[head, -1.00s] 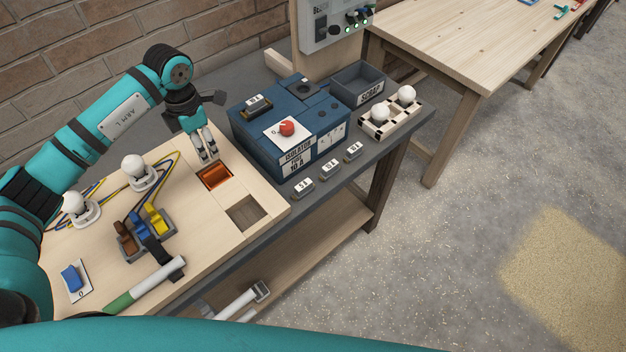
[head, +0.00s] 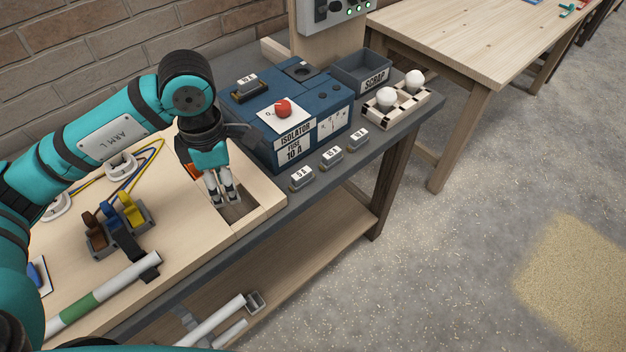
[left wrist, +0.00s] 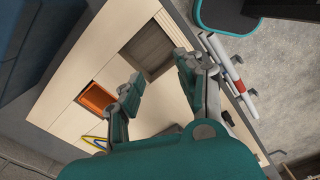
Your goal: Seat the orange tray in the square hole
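The orange tray (left wrist: 97,98) is set into the light wooden board, its rim about level with the board. In the head view only an orange sliver (head: 194,172) shows behind my left gripper (head: 226,201). The square hole (left wrist: 151,49) is empty, with a grey-brown wood-grain floor; it also shows in the head view (head: 238,212), partly covered by the fingers. My right gripper is not in view.
A blue isolator box (head: 290,115) stands close to the right of my left gripper. Several small labelled fuses (head: 330,156) lie along the bench edge. Terminal blocks (head: 120,225) and a white-green tube (head: 105,292) are on the board. A scrap bin (head: 362,75) stands behind.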

